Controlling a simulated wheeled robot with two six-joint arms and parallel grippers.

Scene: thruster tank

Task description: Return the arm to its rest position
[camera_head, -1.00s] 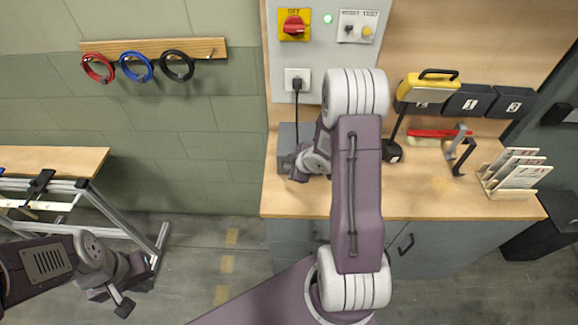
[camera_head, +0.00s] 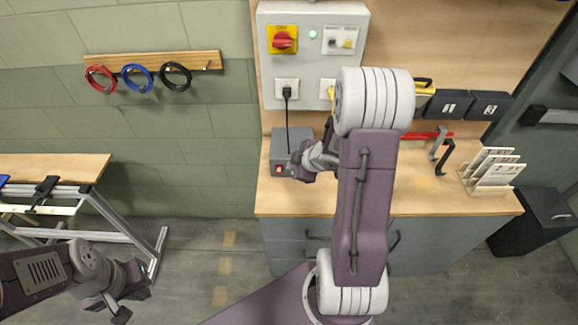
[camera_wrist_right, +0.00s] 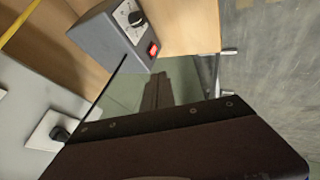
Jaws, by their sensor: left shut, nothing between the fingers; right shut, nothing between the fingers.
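My right arm rises through the middle of the head view and bends back to the left at the top. Its gripper (camera_head: 303,167) is shut and empty, in front of the grey box (camera_head: 290,140) on the workbench. In the right wrist view the grey box (camera_wrist_right: 115,35) shows a dial and a lit red switch. The dark gripper housing fills the lower part of that view, and I cannot make out a gap there between gripper and box. My left gripper (camera_head: 126,292) is shut and empty at lower left, above the floor.
The wooden workbench (camera_head: 420,200) holds a card rack (camera_head: 490,170) at its right. A control panel (camera_head: 312,60) with a red knob stands behind. Red, blue and black cable loops hang on a wall rail (camera_head: 150,60). A frame table (camera_head: 50,165) stands left, with open floor between.

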